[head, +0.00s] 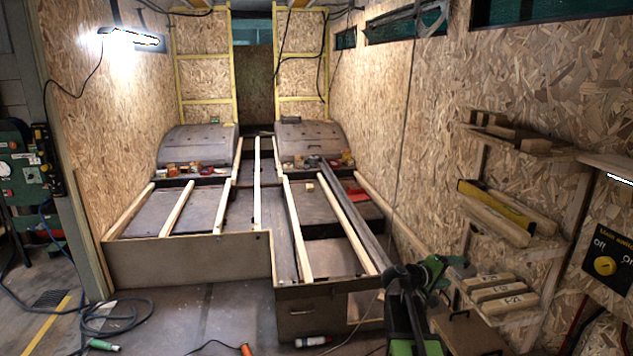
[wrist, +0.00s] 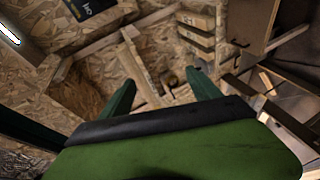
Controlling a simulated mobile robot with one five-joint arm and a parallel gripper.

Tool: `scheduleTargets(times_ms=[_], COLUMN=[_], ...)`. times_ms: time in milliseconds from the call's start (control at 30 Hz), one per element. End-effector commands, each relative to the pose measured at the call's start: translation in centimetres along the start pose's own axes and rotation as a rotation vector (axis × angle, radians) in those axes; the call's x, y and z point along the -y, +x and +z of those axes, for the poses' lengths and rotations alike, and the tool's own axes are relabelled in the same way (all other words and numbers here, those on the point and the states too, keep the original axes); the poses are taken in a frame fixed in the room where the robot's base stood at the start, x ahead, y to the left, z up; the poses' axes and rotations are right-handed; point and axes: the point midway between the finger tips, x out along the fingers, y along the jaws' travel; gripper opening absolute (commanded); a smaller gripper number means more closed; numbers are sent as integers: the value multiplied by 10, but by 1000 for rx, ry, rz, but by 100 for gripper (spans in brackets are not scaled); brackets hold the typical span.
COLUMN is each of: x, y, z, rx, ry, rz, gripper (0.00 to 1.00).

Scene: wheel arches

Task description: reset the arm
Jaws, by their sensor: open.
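My arm (head: 405,295) stands at the lower right of the head view, with dark links and green parts. It is beside the right-hand wall shelves and in front of the wooden bed frame. In the wrist view my gripper (wrist: 162,90) shows two dark green fingers spread well apart. Nothing is between the fingertips, so it is open and empty. In the wrist view it faces a chipboard wall with wooden shelves. Which green part in the head view is the gripper's end is hard to tell.
Labelled wood blocks (head: 503,290) lie on the low right shelf, close to my arm. A yellow level (head: 495,205) lies on a shelf above. The slatted bed frame (head: 190,258) fills the middle. Cables (head: 115,315) lie on the floor at left; the front floor is partly clear.

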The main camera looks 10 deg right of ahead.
Motion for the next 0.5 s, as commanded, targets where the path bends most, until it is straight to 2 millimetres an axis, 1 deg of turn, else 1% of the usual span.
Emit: scheduleTargets(times_ms=[33,67,100,133,167,200,233,267,300,367,400,500], x=[27,45,70,88,106,129,146,162,182,208,222,244], y=[-38,-56,-82,-101,-120,-146,-166,-186,-213,-250,-272,-316], z=[-8,-10,-12,-12,-11,-8,-4,0,7,20,30,53], rx=[-14,-15,-11,-5,5,19,33,50,75,120,153,239], ry=[32,53,77,92,105,119,127,133,138,141,142,140], rz=[-94,-156,-242,-308,-376,-468,-539,-611,-705,-844,-933,-1123], gripper=[72,72,72,72,72,72,72,72,72,72,72,72])
